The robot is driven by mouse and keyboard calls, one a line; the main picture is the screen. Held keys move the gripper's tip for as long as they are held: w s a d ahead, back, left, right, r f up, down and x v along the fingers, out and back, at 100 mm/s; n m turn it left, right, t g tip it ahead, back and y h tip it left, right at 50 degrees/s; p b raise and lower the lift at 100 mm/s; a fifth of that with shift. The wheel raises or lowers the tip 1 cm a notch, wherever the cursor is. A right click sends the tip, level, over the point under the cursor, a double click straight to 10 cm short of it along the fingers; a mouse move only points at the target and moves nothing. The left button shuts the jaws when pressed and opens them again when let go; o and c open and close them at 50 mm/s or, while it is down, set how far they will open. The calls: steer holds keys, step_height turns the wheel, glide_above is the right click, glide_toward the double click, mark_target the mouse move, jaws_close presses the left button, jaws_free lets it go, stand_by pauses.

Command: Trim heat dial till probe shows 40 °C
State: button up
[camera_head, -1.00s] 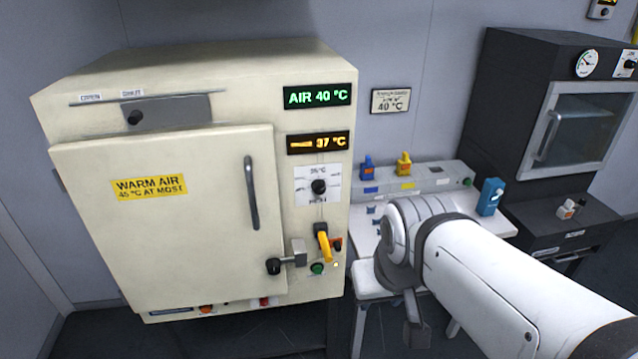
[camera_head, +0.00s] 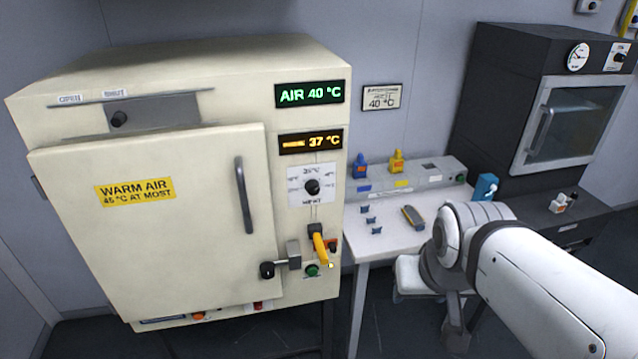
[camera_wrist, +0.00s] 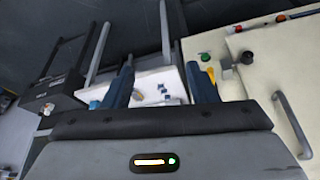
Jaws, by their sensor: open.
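The heat dial (camera_head: 312,187) is a black knob on a white scale plate at the right of the cream warm-air cabinet (camera_head: 150,245). The amber probe display (camera_head: 310,141) above it reads 37 °C. The green display (camera_head: 309,95) at the top reads AIR 40 °C. My gripper (camera_wrist: 161,85) shows in the wrist view, its two blue fingers apart and nothing between them. It is away from the dial, with the white bench beyond its fingers. In the head view my arm is at the lower right and the fingers cannot be made out.
A yellow-handled lever (camera_head: 319,248) and a green button (camera_head: 312,270) sit below the dial. The cabinet door (camera_head: 210,270) is shut, with a long handle. A white bench (camera_head: 385,243) holds small items. A black oven (camera_head: 500,105) stands right. A wall sign (camera_head: 381,98) reads 40 °C.

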steer(key=w+a+f+n+t+y+b, duration=0.1)
steer(key=w+a+f+t+b, duration=0.2)
steer(key=w+b, duration=0.35)
steer(key=w+a+f+t+y+b, duration=0.1)
steer(key=w+a+f+t+b, duration=0.25)
steer(key=w, duration=0.65)
steer(key=n+t+y+b, duration=0.1)
steer(key=t+y+b, duration=0.2)
steer(key=t+b, duration=0.4)
glide_toward(314, 191)
steer(key=w, duration=0.1)
steer(key=p+x, duration=0.1)
steer(key=x, duration=0.6)
steer(key=shift+a, duration=0.1)
